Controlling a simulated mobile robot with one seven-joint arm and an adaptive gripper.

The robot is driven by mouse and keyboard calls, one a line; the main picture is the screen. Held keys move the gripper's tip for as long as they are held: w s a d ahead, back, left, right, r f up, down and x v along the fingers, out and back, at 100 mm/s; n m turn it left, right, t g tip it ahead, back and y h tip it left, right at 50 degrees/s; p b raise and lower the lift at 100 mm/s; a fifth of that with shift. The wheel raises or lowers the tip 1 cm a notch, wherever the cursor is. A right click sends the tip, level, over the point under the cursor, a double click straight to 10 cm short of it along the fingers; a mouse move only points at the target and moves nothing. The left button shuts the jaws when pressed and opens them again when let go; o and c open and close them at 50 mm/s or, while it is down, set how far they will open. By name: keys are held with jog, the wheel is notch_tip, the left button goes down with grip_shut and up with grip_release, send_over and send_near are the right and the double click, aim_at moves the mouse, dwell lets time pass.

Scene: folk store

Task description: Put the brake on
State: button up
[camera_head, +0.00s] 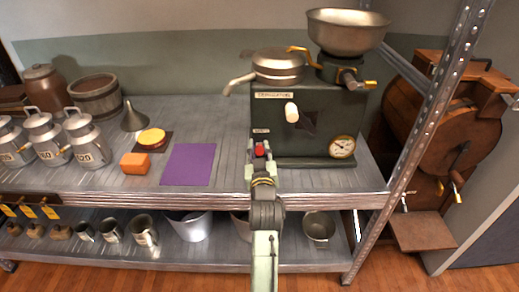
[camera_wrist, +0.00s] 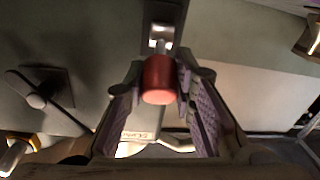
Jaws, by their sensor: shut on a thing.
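The dark green machine (camera_head: 272,108) stands on the shelf and has a metal bowl on top. A small lever with a red knob (camera_head: 260,149) sits low on its front, under a small label that is too small to read surely. My gripper (camera_head: 262,165) is at this lever. In the wrist view the red knob (camera_wrist: 158,82) sits between my gripper's fingers (camera_wrist: 160,92), which are shut on it. The lever's metal stem runs from the knob into a slotted plate (camera_wrist: 163,20).
A white-handled crank (camera_head: 291,112) and a round gauge (camera_head: 342,147) are on the machine's front. A purple sheet (camera_head: 188,165), an orange block (camera_head: 134,163) and a funnel (camera_head: 133,117) lie to the left. A metal post (camera_head: 425,125) stands at right.

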grip_shut()
jog(key=f+t+b, duration=0.1)
jog(key=b, duration=0.3)
jog(key=shift+s+f, duration=0.1)
jog(key=shift+f, duration=0.05)
jog(key=b, duration=0.3)
jog(key=shift+f+t, duration=0.2)
jog(key=shift+t, duration=0.2)
jog(key=shift+s+t+b, duration=0.1)
jog(key=shift+t+b, duration=0.3)
jog(key=shift+b, duration=0.55)
jog(key=shift+r, duration=0.25)
jog(key=o, duration=0.8)
grip_release()
